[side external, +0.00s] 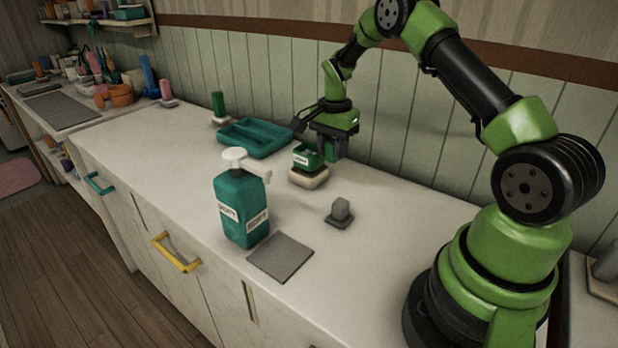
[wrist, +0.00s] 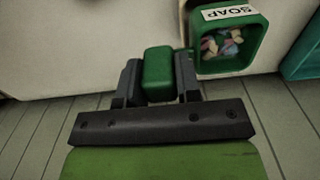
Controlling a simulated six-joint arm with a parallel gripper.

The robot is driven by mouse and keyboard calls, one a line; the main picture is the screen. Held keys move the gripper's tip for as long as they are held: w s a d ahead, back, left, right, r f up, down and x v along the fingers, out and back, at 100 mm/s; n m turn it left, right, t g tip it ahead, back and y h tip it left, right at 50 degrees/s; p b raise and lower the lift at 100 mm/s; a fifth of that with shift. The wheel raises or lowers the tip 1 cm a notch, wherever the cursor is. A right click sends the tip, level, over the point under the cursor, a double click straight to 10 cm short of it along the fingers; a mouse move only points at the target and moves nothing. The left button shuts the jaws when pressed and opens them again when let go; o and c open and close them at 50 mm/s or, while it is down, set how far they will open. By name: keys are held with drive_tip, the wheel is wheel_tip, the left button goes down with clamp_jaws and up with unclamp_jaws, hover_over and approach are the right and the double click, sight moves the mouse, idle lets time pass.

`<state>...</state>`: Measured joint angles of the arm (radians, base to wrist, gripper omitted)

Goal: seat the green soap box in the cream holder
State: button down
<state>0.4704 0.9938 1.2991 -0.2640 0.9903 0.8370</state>
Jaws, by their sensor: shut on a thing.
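The green soap box (side external: 306,158), an open box with a white label, is directly over the cream holder (side external: 309,179) in the side view. I cannot tell whether it rests fully in the holder or sits slightly above. In the wrist view the soap box (wrist: 225,58) shows its SOAP label and small coloured pieces inside. My gripper (side external: 328,150) is at the box's right side, low over the counter. In the wrist view my gripper (wrist: 158,72) is shut on a green block-shaped part beside the box, seemingly its handle. The holder is not clear in that view.
A teal tray (side external: 250,138) and a green cylinder on a base (side external: 218,105) stand behind left. A teal pump bottle (side external: 241,208), a grey mat (side external: 280,257) and a small grey knob-like object (side external: 340,210) are in front. The panelled wall (side external: 420,140) is close behind my gripper.

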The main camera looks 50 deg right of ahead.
sight(329, 139)
drive_tip(key=shift+f, duration=1.75)
drive_tip(key=c, duration=1.1)
unclamp_jaws()
drive_tip(key=shift+o, duration=0.2)
drive_tip(key=shift+s, duration=0.2)
drive_tip(key=shift+r, duration=0.1)
drive_tip(key=shift+w+r, duration=0.25)
drive_tip(key=shift+r, duration=0.85)
drive_tip(key=shift+w+r, duration=0.2)
drive_tip(key=shift+r, duration=0.85)
drive_tip(key=shift+w+r, duration=0.25)
drive_tip(key=shift+r, duration=0.85)
